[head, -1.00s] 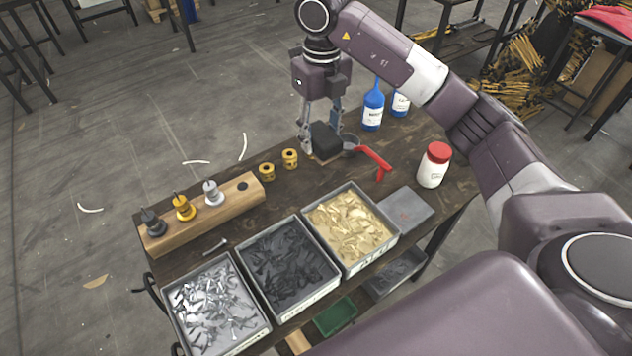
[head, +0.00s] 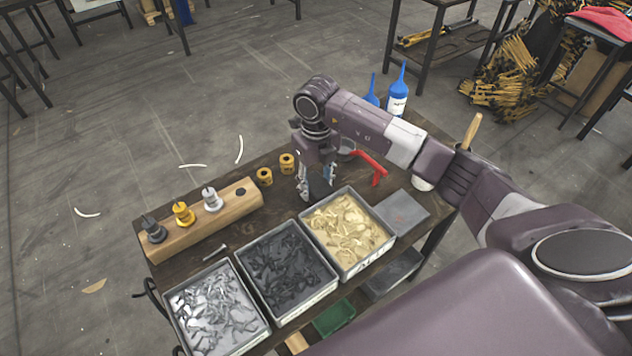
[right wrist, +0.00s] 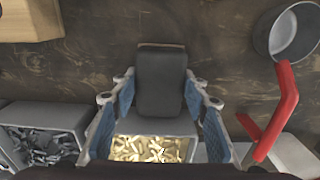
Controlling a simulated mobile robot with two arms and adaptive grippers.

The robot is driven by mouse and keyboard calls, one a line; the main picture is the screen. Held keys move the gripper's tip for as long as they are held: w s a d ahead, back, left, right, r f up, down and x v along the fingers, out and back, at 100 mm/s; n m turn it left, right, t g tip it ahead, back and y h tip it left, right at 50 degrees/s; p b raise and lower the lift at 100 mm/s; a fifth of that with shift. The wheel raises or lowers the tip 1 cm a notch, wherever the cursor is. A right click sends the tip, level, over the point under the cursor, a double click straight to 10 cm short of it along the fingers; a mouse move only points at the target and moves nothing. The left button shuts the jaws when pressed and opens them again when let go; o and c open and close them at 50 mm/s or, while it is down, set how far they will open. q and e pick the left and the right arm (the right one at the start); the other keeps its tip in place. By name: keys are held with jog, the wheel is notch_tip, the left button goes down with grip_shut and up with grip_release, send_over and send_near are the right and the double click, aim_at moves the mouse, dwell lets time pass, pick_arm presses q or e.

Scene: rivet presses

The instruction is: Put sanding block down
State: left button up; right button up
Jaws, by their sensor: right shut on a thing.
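My right gripper (head: 317,192) is shut on the sanding block, a dark block (head: 319,186) low over the workbench (head: 282,208), just behind the bins. In the right wrist view the dark block (right wrist: 161,82) sits between the two blue-padded fingers of the gripper (right wrist: 160,112). I cannot tell whether the block touches the bench top. My left gripper is not in view.
Bins of silver (head: 262,318), dark (head: 326,285) and gold pieces (head: 392,239) line the front. A wooden holder (head: 235,202) stands left. Blue-topped bottles (head: 397,95) stand farther back.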

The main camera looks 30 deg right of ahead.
aim_at(316, 183)
jog(key=shift+f, duration=0.15)
jog(key=o, duration=1.3)
jog(key=shift+r, duration=0.25)
jog(key=shift+w+r, duration=0.1)
jog(key=shift+r, duration=0.2)
notch_tip(316, 183, up, 11)
jog(key=shift+r+b, duration=0.2)
jog(key=shift+b, duration=1)
